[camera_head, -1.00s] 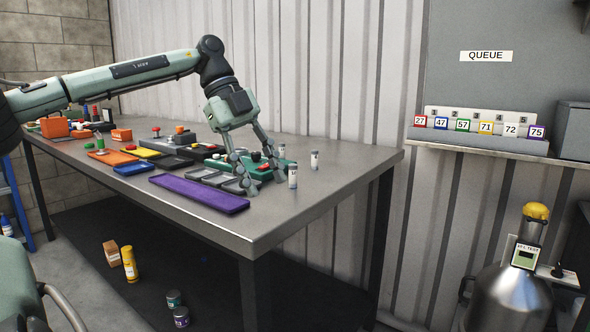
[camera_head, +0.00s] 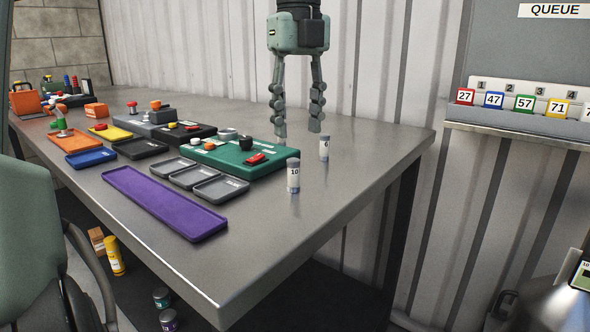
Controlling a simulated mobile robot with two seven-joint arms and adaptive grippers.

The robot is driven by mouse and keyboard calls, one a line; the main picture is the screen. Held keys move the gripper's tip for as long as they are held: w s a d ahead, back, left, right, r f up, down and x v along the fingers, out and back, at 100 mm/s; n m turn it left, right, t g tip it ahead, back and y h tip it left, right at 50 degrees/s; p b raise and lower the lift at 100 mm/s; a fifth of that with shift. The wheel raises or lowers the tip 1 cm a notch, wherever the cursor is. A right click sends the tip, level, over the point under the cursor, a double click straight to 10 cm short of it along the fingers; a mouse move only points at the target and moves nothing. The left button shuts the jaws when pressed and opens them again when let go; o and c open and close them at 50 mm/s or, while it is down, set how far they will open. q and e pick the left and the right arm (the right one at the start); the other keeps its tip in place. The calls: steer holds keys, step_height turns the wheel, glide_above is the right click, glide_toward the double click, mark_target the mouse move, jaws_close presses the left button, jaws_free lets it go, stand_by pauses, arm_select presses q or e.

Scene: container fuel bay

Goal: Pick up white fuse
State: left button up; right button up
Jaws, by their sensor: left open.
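Two small whitish-grey cylinders, which look like fuses, stand upright on the metal table (camera_head: 330,212) near its right end. The nearer fuse (camera_head: 293,176) is marked 10, and the farther fuse (camera_head: 324,148) is marked 6. My left gripper (camera_head: 298,129) hangs from the top of the view, pointing down, with its fingers apart and nothing between them. Its fingertips show above and behind the 10 fuse and left of the 6 fuse, apart from both. My right gripper is not in view.
A green panel with knobs (camera_head: 222,157), small grey trays (camera_head: 221,188) and a purple tray (camera_head: 165,203) lie left of the fuses. More coloured trays stand farther left. A corrugated wall (camera_head: 210,50) runs behind the table. The table's front right corner is clear.

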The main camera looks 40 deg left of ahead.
mark_target(293, 159)
arm_select(q)
steer(key=f, duration=0.4)
steer(key=s+f, duration=0.1)
steer(key=f, duration=0.1)
steer(key=shift+a+f, duration=0.15)
steer(key=shift+f, duration=0.6)
jaws_close()
